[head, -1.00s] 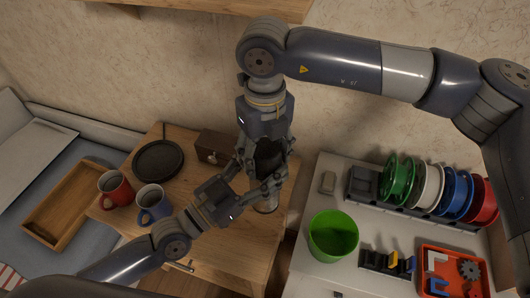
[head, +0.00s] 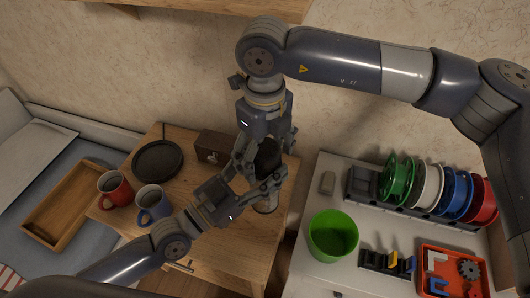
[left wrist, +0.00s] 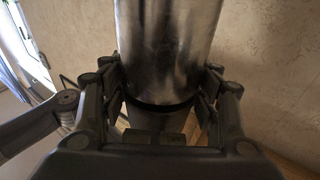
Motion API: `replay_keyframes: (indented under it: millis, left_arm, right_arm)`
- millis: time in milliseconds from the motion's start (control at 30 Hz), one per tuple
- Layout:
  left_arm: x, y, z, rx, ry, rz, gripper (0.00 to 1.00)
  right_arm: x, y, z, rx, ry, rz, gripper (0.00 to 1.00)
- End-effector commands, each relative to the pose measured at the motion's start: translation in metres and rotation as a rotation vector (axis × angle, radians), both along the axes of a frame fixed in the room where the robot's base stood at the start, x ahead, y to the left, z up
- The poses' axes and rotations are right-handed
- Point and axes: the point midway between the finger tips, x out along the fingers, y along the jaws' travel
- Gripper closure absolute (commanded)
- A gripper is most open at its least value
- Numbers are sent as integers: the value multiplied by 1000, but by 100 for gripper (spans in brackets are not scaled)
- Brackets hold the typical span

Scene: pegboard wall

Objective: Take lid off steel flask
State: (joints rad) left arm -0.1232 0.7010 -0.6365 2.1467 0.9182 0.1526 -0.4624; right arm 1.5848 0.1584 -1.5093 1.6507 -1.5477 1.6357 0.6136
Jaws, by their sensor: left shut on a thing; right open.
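The steel flask (head: 266,206) stands upright on the right part of the small wooden table, mostly hidden behind my gripper fingers. Its dark lid (head: 267,158) shows above them. My left gripper (head: 264,184) is shut on the flask from the lower left. In the left wrist view, the shiny steel body (left wrist: 168,45) sits between the fingers of the left gripper (left wrist: 163,100), with a dark band at its lower end. My right gripper (head: 264,150) comes down from above and is open around the lid; whether its fingers touch the lid cannot be told.
On the wooden table (head: 225,250) are a red mug (head: 115,189), a blue mug (head: 152,205), a black round plate (head: 157,160) and a brown box (head: 213,147). On the white surface at right stand a green bin (head: 333,236), several spools and an orange tray (head: 452,272).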

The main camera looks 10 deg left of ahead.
Motion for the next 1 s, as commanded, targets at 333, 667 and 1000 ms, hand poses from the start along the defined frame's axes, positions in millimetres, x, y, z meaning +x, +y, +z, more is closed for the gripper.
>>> replay_keyframes:
  millis: [333,667,1000]
  left_arm:
    - [0,0,3,-4,-7,1,100]
    - [0,0,4,-4,-7,1,100]
    - [0,0,3,-5,-6,1,100]
  right_arm:
    - [1,1,40,2,-3,-1,24]
    - [1,0,70,-2,-5,-189,27]
    - [-1,0,52,-3,3,-290,27]
